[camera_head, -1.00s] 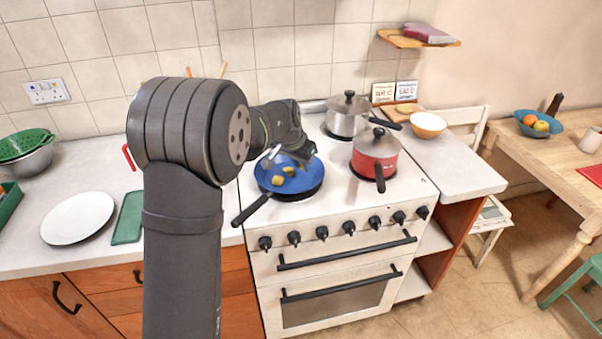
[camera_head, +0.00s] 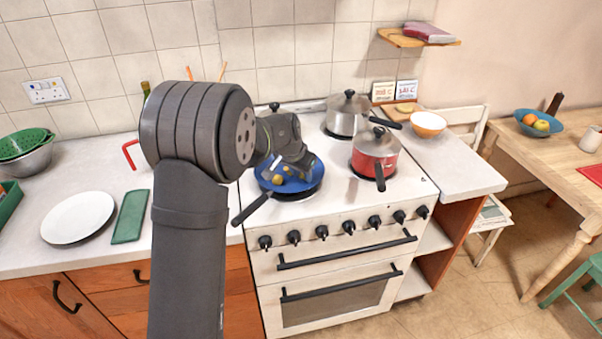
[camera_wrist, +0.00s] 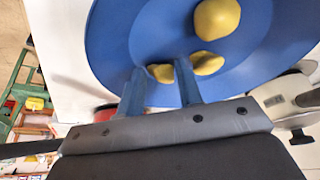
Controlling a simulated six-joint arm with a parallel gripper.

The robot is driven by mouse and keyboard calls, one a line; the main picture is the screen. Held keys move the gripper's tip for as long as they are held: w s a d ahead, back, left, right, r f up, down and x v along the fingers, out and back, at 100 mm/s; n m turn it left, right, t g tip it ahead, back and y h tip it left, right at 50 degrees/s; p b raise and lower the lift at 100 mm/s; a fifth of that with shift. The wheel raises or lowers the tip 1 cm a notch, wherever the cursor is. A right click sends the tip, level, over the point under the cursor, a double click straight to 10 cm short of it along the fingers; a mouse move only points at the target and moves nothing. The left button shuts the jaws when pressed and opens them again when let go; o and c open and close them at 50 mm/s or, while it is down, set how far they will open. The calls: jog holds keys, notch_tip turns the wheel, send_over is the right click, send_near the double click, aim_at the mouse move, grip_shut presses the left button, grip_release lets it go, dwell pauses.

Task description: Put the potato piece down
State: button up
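The blue pan (camera_head: 311,181) sits on the cooker's front left ring, its handle towards the lower left. My gripper (camera_head: 290,166) is low over it, fingers pointing down. In the wrist view, a yellow potato piece (camera_wrist: 160,73) fills the gap between my two fingertips (camera_wrist: 160,72); the gripper appears shut on it. Whether it touches the pan is unclear. A second yellow piece (camera_wrist: 209,64) lies just right of the right finger, partly covered by it. A third, rounder piece (camera_wrist: 217,18) lies farther out on the pan floor.
A red lidded pot (camera_head: 376,155) stands right of the pan and a steel lidded pot (camera_head: 347,116) behind. A white plate (camera_head: 78,217) and a green board (camera_head: 130,216) lie on the left counter. An orange bowl (camera_head: 428,124) stands on the right counter.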

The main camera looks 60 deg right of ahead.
jog(key=v, duration=1.2)
jog(key=shift+r, duration=0.1)
jog(key=x, duration=1.2)
jog(key=shift+r, duration=1.2)
jog(key=shift+f, duration=0.1)
